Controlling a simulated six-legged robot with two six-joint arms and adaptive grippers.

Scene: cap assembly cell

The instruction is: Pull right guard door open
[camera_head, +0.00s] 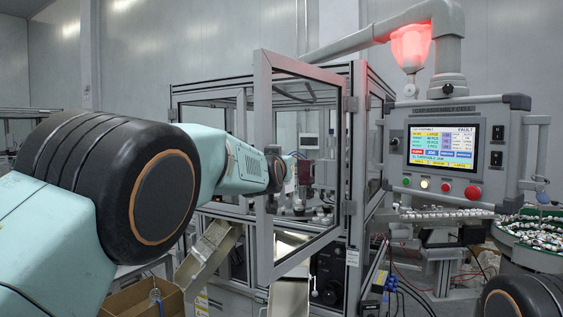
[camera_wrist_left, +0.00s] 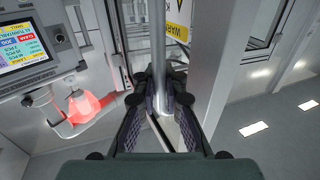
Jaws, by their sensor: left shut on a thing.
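The right guard door (camera_head: 263,130), a grey-framed clear panel, stands swung out from the cell front at an angle, with hinges on its right side. In the left wrist view, a vertical metal handle bar (camera_wrist_left: 158,40) runs between the fingers of my left gripper (camera_wrist_left: 162,92), which is shut on it. In the head view, my left arm reaches to the door's free left edge, and the fingers are mostly hidden there. My right gripper is out of view.
The control panel (camera_head: 445,150) shows FAULT, with a lit red lamp (camera_head: 410,45) above. Right of the door are the cell's frame post (camera_head: 357,150) and a bowl of caps (camera_head: 545,235). A metal chute (camera_head: 207,250) and a cardboard box (camera_head: 140,297) sit lower left.

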